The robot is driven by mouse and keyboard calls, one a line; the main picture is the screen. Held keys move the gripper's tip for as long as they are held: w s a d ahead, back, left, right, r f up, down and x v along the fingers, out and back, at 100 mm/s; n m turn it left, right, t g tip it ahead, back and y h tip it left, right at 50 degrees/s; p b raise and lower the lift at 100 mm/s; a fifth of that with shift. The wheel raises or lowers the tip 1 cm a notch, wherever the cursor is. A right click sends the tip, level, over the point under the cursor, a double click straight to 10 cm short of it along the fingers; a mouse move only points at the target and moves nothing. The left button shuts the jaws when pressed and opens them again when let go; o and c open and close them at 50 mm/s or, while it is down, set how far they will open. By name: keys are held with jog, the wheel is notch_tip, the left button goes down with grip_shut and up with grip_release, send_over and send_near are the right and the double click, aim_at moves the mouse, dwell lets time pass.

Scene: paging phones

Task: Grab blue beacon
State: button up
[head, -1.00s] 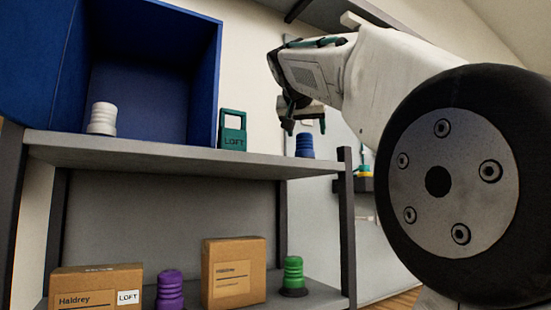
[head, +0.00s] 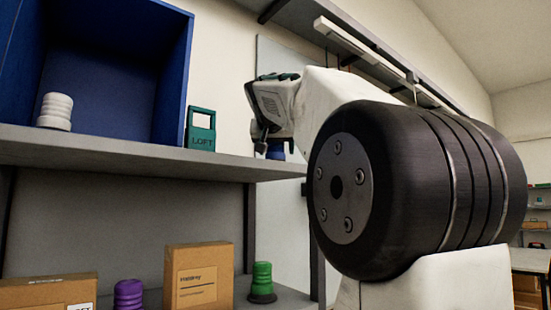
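The blue beacon (head: 275,153) stands at the right end of the upper shelf (head: 140,158). Its upper part is hidden behind my gripper. My gripper (head: 274,143) points down at the beacon, with its fingers spread. One finger shows to the left of the beacon and one at its right edge. The fingers look apart, but I cannot tell whether they touch the beacon or are in front of it.
A green LOFT tag block (head: 201,129) and a white ribbed beacon (head: 56,111) stand on the upper shelf, by a blue open box (head: 120,75). Below are a purple beacon (head: 129,294), a green beacon (head: 262,282) and cardboard boxes (head: 198,277). A dark post (head: 317,262) stands right.

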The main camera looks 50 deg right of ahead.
jog(key=c, duration=1.4)
jog(key=shift+r, duration=0.1)
